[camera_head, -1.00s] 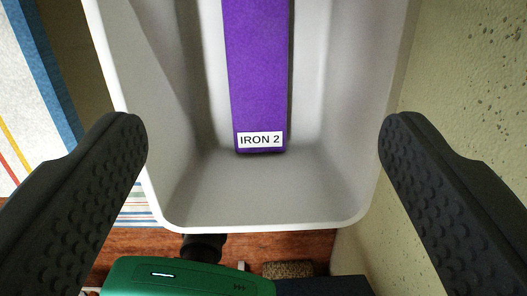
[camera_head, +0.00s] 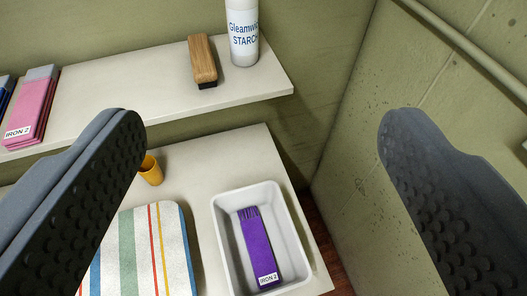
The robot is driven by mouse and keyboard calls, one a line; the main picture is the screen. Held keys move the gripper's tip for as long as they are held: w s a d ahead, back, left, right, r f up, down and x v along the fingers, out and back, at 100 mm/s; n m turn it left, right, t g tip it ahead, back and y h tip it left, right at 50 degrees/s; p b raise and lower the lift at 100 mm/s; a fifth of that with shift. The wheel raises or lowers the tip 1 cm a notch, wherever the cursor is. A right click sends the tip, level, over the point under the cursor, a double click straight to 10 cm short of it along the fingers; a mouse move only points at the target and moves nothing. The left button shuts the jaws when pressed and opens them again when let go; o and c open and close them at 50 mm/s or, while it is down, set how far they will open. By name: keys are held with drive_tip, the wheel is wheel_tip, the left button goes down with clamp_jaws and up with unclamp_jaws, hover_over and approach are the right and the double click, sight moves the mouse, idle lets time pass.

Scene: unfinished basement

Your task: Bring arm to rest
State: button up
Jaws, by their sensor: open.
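My gripper (camera_head: 262,150) is open and empty, its two dark textured fingers wide apart at the left and right of the view. It is above and away from the table, and nothing is between the fingertips. Beyond and below it, a purple folded cloth labelled "IRON 2" (camera_head: 258,245) lies in a white bin (camera_head: 301,232). The bin stands on a pale table (camera_head: 190,165) near its right edge.
A shelf (camera_head: 130,85) above the table holds a Gleamwell starch bottle (camera_head: 243,35), a wooden-backed brush (camera_head: 202,60) and pink folded cloth (camera_head: 35,105). A striped ironing surface (camera_head: 140,255) and an orange cup (camera_head: 151,172) are left of the bin. A wall with a pipe (camera_head: 470,50) closes the right side.

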drive_tip(key=shift+s+r+t, duration=0.4)
drive_tip(key=shift+s+r, duration=0.5)
drive_tip(key=shift+r, duration=0.15)
idle(0.5)
